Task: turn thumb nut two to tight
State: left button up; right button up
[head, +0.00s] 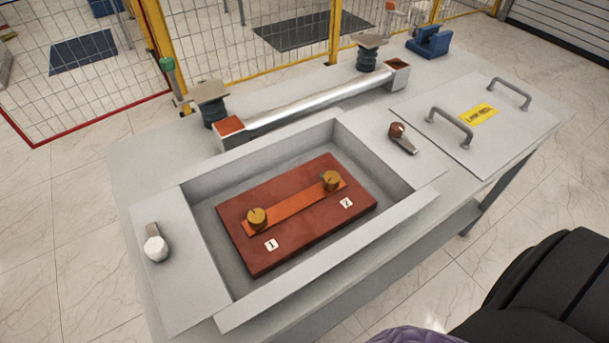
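Thumb nut two (331,180) is a brass knob on the right end of an orange copper strip (295,206). A white label marked 2 (346,203) lies just in front of it. Thumb nut one (257,218) is a like brass knob on the strip's left end, with a label marked 1 (271,245). The strip lies on a red-brown block (300,238) inside an open grey box (222,268). How tight either nut is cannot be told. Neither of my grippers shows in the head view.
A lever with a white knob (156,248) is on the left ledge, and one with a brown knob (398,131) on the right. A silver bar (310,100) runs behind the box. A handled cover plate (475,125) lies at right. A blue block (428,42) stands at the back.

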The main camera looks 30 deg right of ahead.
aim_at(331, 180)
jog(key=z, duration=1.2)
jog(key=l+u, duration=0.2)
jog(key=k+j, duration=0.05)
jog(key=j, duration=0.05)
